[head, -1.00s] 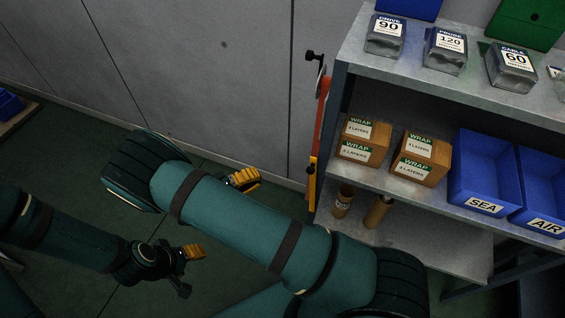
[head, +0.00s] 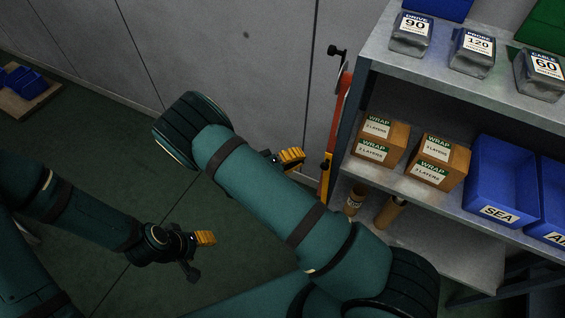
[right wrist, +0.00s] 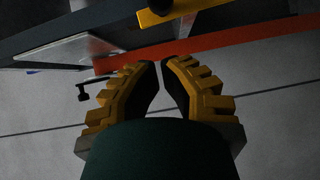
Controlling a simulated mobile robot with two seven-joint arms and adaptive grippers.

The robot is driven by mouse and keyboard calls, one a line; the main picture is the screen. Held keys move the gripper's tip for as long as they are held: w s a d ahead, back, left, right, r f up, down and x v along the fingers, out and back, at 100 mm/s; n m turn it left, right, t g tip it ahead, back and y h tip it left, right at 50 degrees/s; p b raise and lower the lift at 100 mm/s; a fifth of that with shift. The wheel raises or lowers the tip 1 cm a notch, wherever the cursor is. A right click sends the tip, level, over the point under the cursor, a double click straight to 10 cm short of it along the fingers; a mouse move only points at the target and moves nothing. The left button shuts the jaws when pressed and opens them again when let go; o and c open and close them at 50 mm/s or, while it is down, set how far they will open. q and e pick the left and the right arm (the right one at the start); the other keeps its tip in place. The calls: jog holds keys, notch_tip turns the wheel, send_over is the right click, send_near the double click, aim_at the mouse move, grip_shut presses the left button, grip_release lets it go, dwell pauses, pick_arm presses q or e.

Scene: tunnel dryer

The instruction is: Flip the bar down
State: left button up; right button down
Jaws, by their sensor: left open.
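The bar (head: 341,108) is a narrow red-orange strip with a yellow lower part. It stands upright against the wall at the shelf's left side in the head view. It runs across the top of the right wrist view (right wrist: 215,42), with yellow and black parts above it. My right gripper (head: 300,157) is left of the bar's yellow part. In the right wrist view its fingertips (right wrist: 161,62) almost meet, with nothing between them, and point toward the bar; contact cannot be told. My left gripper (head: 212,238) is open and empty over the floor at lower left.
A grey shelf unit (head: 385,65) stands right of the bar, holding labelled packs, cardboard boxes (head: 441,160) and blue bins (head: 500,180). A grey panelled wall (head: 230,70) is behind. A pallet with blue items (head: 25,90) lies far left. The floor between is clear.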

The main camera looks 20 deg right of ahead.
jog(key=shift+s+d+f, duration=0.1)
jog(key=shift+s+d, duration=0.55)
jog(key=shift+d, duration=0.2)
jog(key=shift+s+d+f, duration=0.1)
jog(key=shift+s+d, duration=0.5)
jog(key=shift+d, duration=0.25)
